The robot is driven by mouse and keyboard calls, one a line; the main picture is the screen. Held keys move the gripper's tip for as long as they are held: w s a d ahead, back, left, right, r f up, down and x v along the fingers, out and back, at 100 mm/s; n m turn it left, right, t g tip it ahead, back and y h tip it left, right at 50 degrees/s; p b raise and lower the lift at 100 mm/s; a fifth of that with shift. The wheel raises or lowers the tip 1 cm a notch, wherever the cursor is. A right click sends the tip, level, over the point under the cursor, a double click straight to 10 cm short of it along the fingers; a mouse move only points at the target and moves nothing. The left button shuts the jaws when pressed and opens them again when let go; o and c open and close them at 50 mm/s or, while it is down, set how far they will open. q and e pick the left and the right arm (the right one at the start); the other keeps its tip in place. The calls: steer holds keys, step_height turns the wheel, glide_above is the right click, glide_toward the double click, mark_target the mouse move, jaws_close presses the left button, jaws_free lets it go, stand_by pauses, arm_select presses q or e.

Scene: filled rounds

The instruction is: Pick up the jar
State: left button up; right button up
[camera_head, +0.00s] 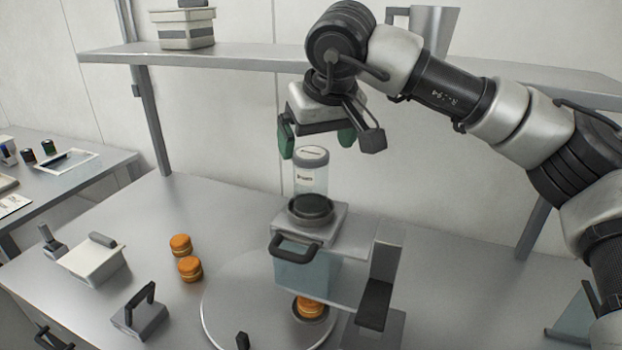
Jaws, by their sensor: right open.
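The jar (311,181) is a clear upright cylinder with a grey lid and a small dark label. It stands at the middle of the picture, at the dark round collar on top of a grey machine (335,247); I cannot tell whether it sits in the collar or just behind it. My right gripper (316,146) points down right above the jar's lid. Its two green-padded fingers are apart, one on each side of the lid, with nothing held. My left gripper is not in view.
A shelf (240,62) runs behind, carrying a lidded box (185,28) and a metal jug (433,30). Orange round items (190,268) lie left of a round plate (232,300). A lidded white box (92,258) and a grey handled block (140,316) stand further left.

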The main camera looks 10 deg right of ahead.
mark_target(312, 154)
steer(key=p+x, duration=0.3)
steer(key=x, duration=0.1)
steer(key=shift+w+f, duration=0.2)
steer(key=shift+f, duration=0.15)
steer(key=shift+w+f, duration=0.15)
steer(key=shift+f, duration=0.2)
steer(key=shift+r, duration=0.1)
steer(key=c, duration=1.1)
